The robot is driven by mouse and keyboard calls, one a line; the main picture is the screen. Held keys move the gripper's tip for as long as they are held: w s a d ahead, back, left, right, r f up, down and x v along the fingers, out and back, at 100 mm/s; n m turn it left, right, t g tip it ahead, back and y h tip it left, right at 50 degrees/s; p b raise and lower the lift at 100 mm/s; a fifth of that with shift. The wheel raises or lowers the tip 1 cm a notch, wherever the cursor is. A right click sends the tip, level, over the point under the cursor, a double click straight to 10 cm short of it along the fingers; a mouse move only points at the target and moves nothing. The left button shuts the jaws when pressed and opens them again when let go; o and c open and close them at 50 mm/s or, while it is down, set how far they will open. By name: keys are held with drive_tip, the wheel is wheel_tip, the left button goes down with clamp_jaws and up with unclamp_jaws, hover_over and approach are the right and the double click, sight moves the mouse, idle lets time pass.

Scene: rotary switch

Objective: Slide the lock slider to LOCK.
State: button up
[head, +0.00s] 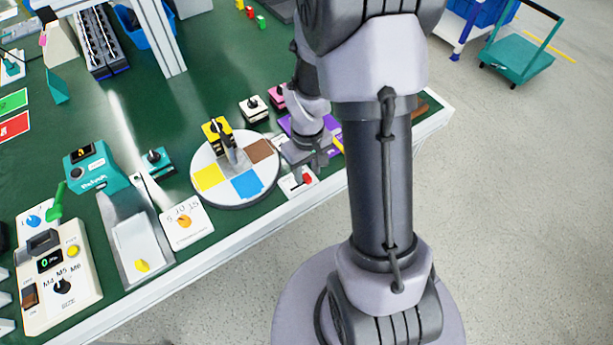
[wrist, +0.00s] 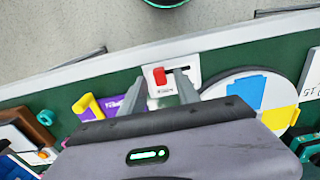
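The lock slider is a small white plate (wrist: 168,91) with a red knob (wrist: 159,76) in the wrist view. The knob is at the left part of a dark slot there; the lettering is too small to read. In the head view the plate (head: 290,187) and red knob (head: 307,179) lie near the table's front edge, partly hidden by my gripper (head: 306,170). In the wrist view my gripper (wrist: 162,76) is open, with one finger on each side of the knob. I cannot tell whether the fingers touch it.
A round disc with coloured sectors (head: 206,195) lies left of the plate in the head view. A purple piece with a yellow handle (wrist: 90,103) is on its other side in the wrist view. Several control boxes stand farther left on the green table (head: 120,120).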

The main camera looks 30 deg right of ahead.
drive_tip(key=shift+f, duration=0.5)
drive_tip(key=shift+c, duration=0.5)
clamp_jaws()
idle(0.6)
